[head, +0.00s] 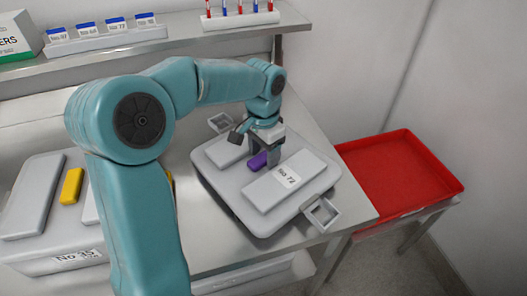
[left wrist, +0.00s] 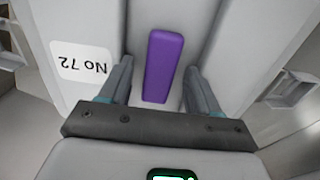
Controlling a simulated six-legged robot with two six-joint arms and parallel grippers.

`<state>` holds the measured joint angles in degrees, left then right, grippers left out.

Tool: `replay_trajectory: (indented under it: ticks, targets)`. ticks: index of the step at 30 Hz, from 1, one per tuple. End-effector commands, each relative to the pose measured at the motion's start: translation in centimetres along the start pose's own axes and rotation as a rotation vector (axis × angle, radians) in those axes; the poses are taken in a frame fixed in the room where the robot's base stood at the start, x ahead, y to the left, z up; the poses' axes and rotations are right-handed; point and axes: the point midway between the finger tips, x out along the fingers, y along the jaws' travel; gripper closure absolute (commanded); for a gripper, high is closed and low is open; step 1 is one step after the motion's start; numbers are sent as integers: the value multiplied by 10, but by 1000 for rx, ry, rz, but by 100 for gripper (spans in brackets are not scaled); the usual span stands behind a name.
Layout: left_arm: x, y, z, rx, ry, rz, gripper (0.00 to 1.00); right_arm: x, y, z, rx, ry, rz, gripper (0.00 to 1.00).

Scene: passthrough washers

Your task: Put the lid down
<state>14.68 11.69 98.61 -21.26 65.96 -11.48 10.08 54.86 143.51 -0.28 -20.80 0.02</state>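The light grey lid (head: 222,182) has raised panels, a "No 72" label and a purple handle (head: 258,161) in its middle. It lies flat over the steel bench, right of centre in the head view; what is under it is hidden. My left gripper (head: 263,152) points down over the handle. In the left wrist view the gripper (left wrist: 158,75) is open, with one finger on each side of the purple handle (left wrist: 163,65) and visible gaps between. My right gripper is in neither view.
A red tray (head: 400,172) stands right of the bench. A grey "No 35" box (head: 62,262) with a yellow handle (head: 71,186) is at the left. A shelf (head: 185,27) with labelled vials and a tube rack (head: 240,20) runs along the back.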

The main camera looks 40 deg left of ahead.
Motion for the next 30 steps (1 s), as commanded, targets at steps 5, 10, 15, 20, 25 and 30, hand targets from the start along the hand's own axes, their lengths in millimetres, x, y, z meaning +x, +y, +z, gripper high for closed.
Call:
replay_trajectory:
  ticks: [5, 10, 15, 20, 25, 30]
  targets:
    - [0, 0, 0, 0, 0, 0, 39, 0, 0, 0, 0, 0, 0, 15]
    - [-8, 0, -1, 0, 3, -1, 39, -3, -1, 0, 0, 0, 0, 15]
    - [-41, 0, -1, -1, 6, -1, 39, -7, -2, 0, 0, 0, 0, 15]
    - [-80, 0, -1, 0, 5, -1, 39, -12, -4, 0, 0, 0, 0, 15]
    - [-110, 0, -1, 1, 3, -1, 39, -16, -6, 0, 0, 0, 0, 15]
    - [-123, 0, 0, 0, 0, 0, 39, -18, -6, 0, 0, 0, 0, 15]
